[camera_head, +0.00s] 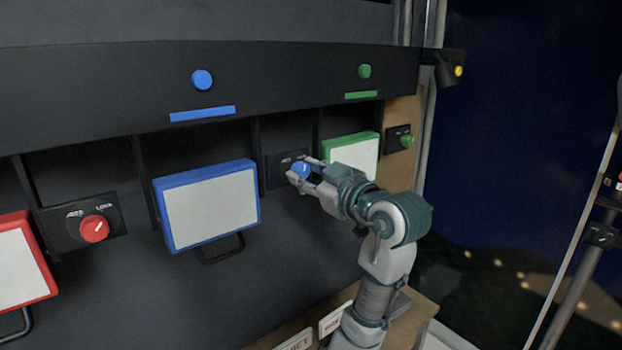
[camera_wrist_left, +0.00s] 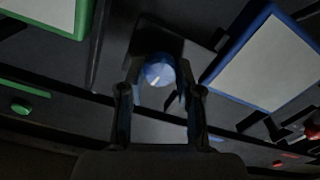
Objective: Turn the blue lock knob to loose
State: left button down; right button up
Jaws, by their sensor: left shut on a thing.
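The blue lock knob (camera_head: 302,170) is on a small black plate to the right of the blue-framed panel. My left gripper (camera_head: 301,168) is shut on the knob, with a finger on either side of it. In the left wrist view the knob (camera_wrist_left: 160,70) shows between the fingers, with a white pointer mark on its face. The plate's lettering is partly hidden behind the gripper, so I cannot tell which setting the mark points at. My right gripper is not in view.
The blue-framed panel (camera_head: 211,206) is left of the knob, and the green-framed panel (camera_head: 353,152) is right of it. A red knob (camera_head: 94,229) and a green knob (camera_head: 406,141) are on similar plates. A black ledge with blue and green buttons runs above.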

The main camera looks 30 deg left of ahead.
pick_arm(q)
jog(key=n, duration=0.5)
jog(key=shift+n, duration=0.3)
jog(key=n, duration=0.4)
jog(key=shift+n, duration=0.4)
jog(key=shift+r+n, duration=0.1)
jog(key=shift+n, duration=0.2)
jog(key=c, duration=1)
grip_release()
jog(key=shift+a, duration=0.1)
jog(key=shift+o, duration=1.2)
jog(key=shift+w+a, duration=0.1)
jog(key=shift+w, duration=0.05)
jog(key=shift+w+a+f, duration=0.2)
jog(key=shift+a+f, duration=0.05)
jog(key=shift+a, duration=0.1)
jog(key=v, duration=1.1)
jog(key=shift+d+f, duration=0.2)
jog(key=shift+d, duration=0.05)
